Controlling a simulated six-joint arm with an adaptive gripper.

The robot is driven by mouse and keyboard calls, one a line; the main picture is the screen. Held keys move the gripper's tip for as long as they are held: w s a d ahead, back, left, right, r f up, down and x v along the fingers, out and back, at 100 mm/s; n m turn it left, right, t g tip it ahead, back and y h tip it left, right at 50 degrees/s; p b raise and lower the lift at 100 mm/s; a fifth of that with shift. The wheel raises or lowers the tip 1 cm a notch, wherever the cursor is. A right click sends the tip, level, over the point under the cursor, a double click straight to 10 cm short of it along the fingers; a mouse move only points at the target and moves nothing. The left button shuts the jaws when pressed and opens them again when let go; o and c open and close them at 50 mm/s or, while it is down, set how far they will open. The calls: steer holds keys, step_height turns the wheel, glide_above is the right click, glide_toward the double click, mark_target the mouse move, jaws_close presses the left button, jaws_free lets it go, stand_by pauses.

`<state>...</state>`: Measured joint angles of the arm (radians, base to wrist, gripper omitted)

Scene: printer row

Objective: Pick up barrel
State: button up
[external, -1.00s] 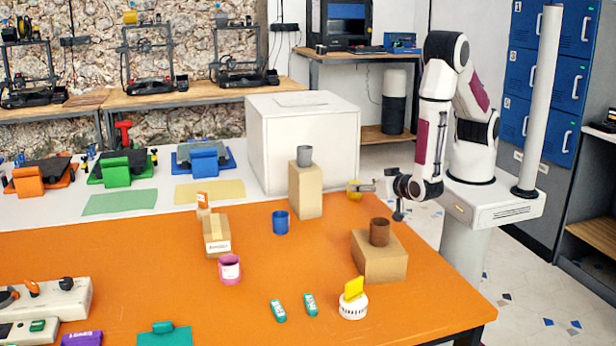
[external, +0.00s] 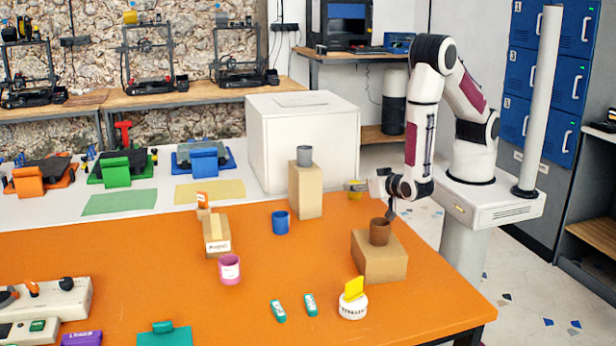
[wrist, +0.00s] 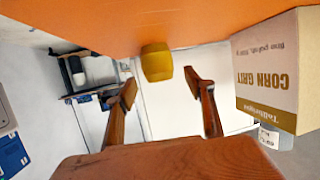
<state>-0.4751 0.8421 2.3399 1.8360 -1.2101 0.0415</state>
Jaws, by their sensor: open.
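A yellow barrel (external: 355,195) stands near the right back edge of the orange table, partly hidden by my gripper in the external view. In the wrist view, which is upside down, the barrel (wrist: 157,62) stands on the table just beyond my fingertips, between their lines. My gripper (wrist: 162,84) is open and empty, with its brown fingers spread on either side. In the external view my gripper (external: 361,187) points left, low over the table, at about the barrel's height.
A tall cardboard box (external: 306,192) with a grey cup (external: 304,156) stands left of the barrel; the box's printed side (wrist: 266,70) shows in the wrist view. A lower box (external: 379,262) with a brown cup (external: 379,232) stands in front. A blue cup (external: 280,223) is farther left.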

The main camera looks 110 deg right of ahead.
steer(key=shift+x, duration=1.75)
steer(key=c, duration=1)
